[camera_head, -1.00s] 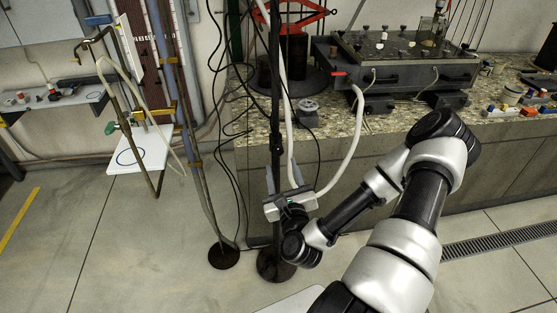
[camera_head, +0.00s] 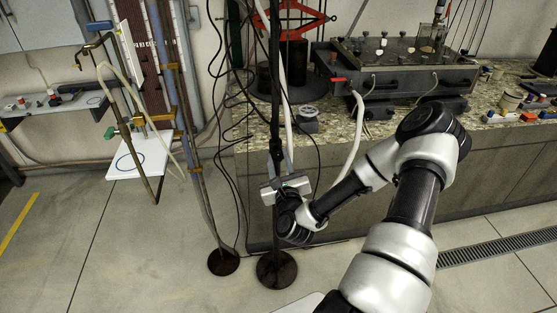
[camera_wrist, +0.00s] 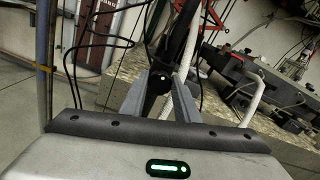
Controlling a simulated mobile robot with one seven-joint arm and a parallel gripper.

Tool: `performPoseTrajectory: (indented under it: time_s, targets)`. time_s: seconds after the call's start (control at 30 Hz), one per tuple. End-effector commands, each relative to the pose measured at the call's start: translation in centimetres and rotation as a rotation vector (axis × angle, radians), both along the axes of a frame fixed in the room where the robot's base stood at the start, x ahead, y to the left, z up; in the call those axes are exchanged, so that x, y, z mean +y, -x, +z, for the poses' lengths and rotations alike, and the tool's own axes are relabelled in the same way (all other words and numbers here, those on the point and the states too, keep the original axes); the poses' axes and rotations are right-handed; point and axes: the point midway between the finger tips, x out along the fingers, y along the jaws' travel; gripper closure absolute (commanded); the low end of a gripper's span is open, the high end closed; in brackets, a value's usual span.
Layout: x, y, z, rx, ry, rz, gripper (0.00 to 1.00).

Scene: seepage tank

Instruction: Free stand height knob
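The stand is a thin dark upright pole (camera_head: 275,105) on a round dark base (camera_head: 277,270) in front of the bench. A small black knob (camera_wrist: 158,79) with a pale dot at its centre shows in the wrist view, near the pole. My gripper (camera_head: 281,168) is beside the pole, well above its base. In the wrist view the two grey fingers of my gripper (camera_wrist: 162,84) stand apart, one each side of the knob. I cannot tell whether they touch it. In the head view the knob is too small and dark to make out.
A stone-topped bench (camera_head: 370,123) carries a dark tank (camera_head: 405,70). White hoses (camera_head: 356,125) and loose black cables (camera_head: 238,130) hang close to the pole. A second round base (camera_head: 223,262) stands to the left. The floor (camera_head: 110,250) farther left is clear.

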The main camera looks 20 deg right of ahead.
Motion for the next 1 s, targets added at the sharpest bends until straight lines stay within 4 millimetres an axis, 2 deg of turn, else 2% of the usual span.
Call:
performPoseTrajectory:
  time_s: [0.27,0.47,1.0]
  targets:
    - [0.02,0.03,-0.03,0.005,0.017,0.001,0.94]
    - [0.04,0.02,-0.06,0.027,0.092,0.001,0.94]
    - [0.17,0.00,-0.19,0.156,0.546,0.001,0.94]
